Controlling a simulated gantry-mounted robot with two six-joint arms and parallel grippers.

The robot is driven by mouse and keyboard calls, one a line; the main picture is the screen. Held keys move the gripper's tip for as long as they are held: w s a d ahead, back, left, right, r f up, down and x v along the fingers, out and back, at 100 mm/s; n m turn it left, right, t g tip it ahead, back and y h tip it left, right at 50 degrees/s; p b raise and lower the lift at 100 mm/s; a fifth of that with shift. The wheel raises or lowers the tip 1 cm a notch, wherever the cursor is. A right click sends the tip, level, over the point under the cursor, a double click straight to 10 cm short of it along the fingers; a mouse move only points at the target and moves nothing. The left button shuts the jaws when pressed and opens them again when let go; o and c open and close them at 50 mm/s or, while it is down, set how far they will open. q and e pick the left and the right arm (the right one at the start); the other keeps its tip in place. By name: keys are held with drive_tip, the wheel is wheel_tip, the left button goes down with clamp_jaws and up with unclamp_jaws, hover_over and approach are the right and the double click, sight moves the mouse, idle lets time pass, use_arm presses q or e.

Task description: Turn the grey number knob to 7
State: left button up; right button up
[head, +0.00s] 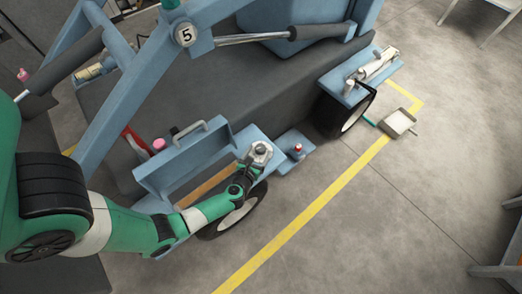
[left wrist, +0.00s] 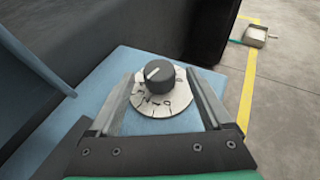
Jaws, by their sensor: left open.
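The grey number knob (left wrist: 161,76) is a dark round knob with a pale pointer line on its top, in the middle of the left wrist view. It sits on a round white dial plate (left wrist: 178,101) with dark markings, too small to read. The pointer line lies toward the upper left of the knob. My left gripper (head: 260,151) is open, with one finger on each side of the knob and dial in the wrist view. I cannot tell whether the fingers touch it. My right gripper is not in view.
The dial is on a light blue surface (left wrist: 104,76) of the vehicle, beside a dark body wall (left wrist: 190,30). A blue step with a red-topped fitting (head: 298,148) lies right of my gripper. A yellow floor line (head: 310,205) and a pale tray (head: 399,122) are on open floor.

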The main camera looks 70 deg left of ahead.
sight(259, 151)
use_arm(q)
drive_tip(key=x, duration=0.2)
drive_tip(key=shift+w+a+f+b, duration=0.15)
drive_tip(key=shift+a+f+b, duration=0.1)
drive_tip(key=shift+b, duration=0.15)
drive_tip(key=shift+w+a, duration=0.2)
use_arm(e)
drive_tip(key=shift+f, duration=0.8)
use_arm(q)
clamp_jaws()
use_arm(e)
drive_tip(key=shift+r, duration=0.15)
